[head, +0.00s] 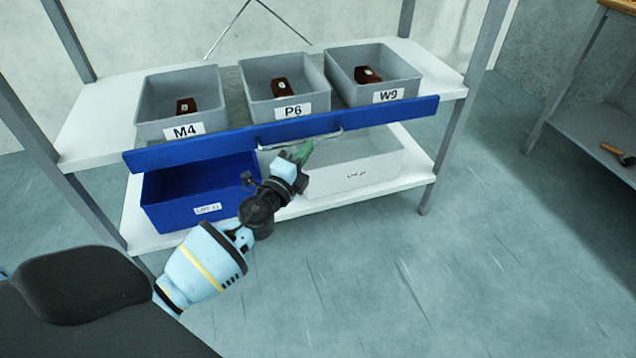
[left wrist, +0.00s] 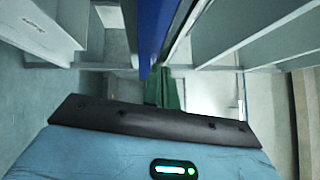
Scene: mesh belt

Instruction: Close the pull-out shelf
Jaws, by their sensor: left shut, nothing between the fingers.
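The pull-out shelf has a long blue front panel (head: 210,146) with a pale bar handle (head: 325,134) near its middle. The front appears to stand a little forward of the white rack board (head: 92,145); the exact gap is hard to tell. My left gripper (head: 303,153), with green fingers, is shut and empty, just below the handle in the head view. In the left wrist view the shut fingers (left wrist: 164,88) point toward the blue panel (left wrist: 150,32), close to it; whether they touch is unclear. My right gripper is not in view.
Three grey bins, M4 (head: 150,115), P6 (head: 255,98) and W9 (head: 345,82), stand behind the blue front with brown items inside. A blue bin (head: 165,205) and a white bin (head: 385,160) sit below.

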